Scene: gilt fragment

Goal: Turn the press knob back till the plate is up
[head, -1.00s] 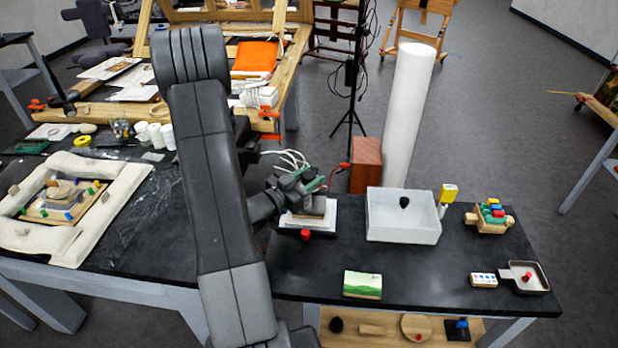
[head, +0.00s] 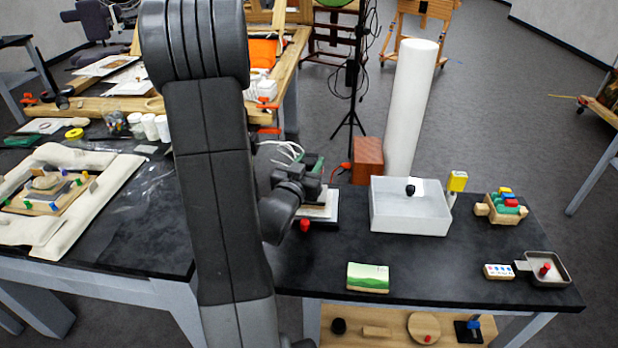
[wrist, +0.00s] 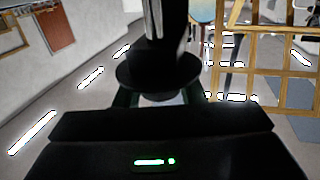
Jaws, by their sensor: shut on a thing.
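The press (head: 322,212) stands on the black table just left of the white tray, mostly hidden behind my wrist in the head view. Pale, flat layers show at its base, with a red part (head: 305,225) at the front. In the wrist view, a dark round knob (wrist: 158,75) with a wide flange and a shiny metal shaft sits between my fingers. My gripper (wrist: 160,98) is shut on this knob, with a green-edged finger on each side. I cannot tell the plate's height.
A green picture block (head: 368,278) lies in front. A reddish wooden block (head: 367,160) stands behind. A small pan (head: 546,272) is at the right edge.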

